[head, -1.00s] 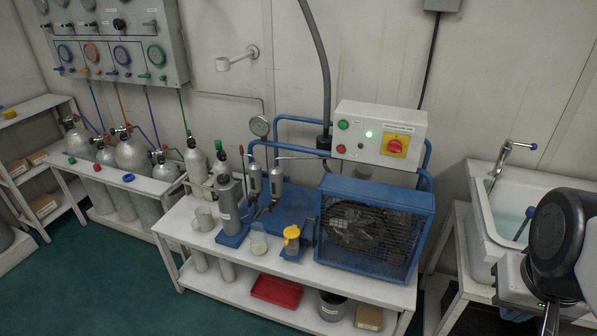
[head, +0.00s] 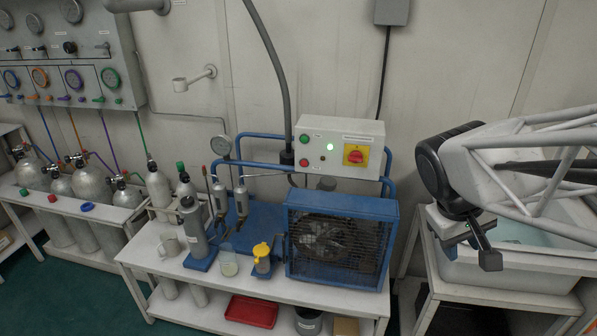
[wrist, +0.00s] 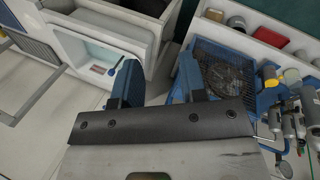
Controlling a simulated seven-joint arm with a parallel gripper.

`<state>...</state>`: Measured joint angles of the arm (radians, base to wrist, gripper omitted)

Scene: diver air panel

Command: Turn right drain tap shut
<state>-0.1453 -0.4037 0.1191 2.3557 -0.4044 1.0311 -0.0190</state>
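Two slim silver cylinders stand side by side on the blue compressor base in the head view, the left one (head: 220,196) and the right one (head: 241,201). Small fittings show below them, but the right drain tap is too small to make out, and I cannot tell its handle position. My gripper (head: 474,247) is in front of the sink, well to the right of the cylinders and apart from them. In the wrist view my gripper (wrist: 157,82) has its two fingers spread with nothing between them.
The caged fan (head: 338,240) stands between my gripper and the cylinders. A grey bottle (head: 193,230), a glass beaker (head: 229,262) and a yellow-topped cup (head: 262,262) crowd the bench front. A control box (head: 340,149) is above. The sink (head: 500,268) is at right.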

